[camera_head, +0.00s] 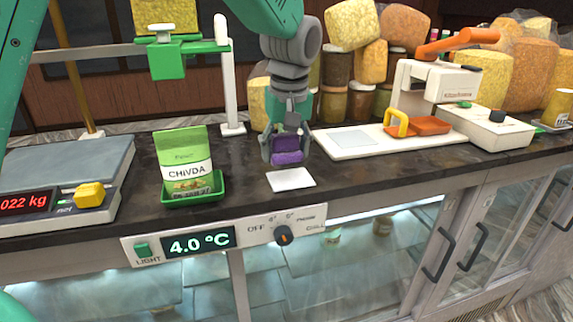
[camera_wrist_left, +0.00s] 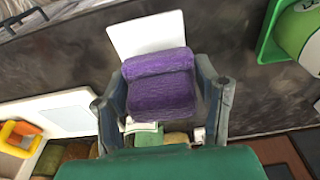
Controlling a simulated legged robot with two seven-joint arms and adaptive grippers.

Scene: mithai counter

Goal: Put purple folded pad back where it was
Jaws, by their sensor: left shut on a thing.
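The purple folded pad (camera_head: 288,157) is held between the fingers of my left gripper (camera_head: 286,148), which is shut on it. The pad also shows in the left wrist view (camera_wrist_left: 160,84), with my left gripper's fingers (camera_wrist_left: 163,105) on both sides of it. A white square card (camera_head: 290,179) lies on the dark counter, just below and in front of the pad in the head view. In the left wrist view the white card (camera_wrist_left: 146,33) is partly hidden by the pad. The pad appears to be above the counter; the exact gap cannot be told. My right gripper is not in view.
A green tray (camera_head: 193,197) with a Chivda packet (camera_head: 184,160) stands left of the card. A scale (camera_head: 72,180) is at far left. A white board (camera_head: 345,152) and a sealing machine (camera_head: 440,85) stand to the right. The dark counter (camera_head: 240,190) is clear around the card.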

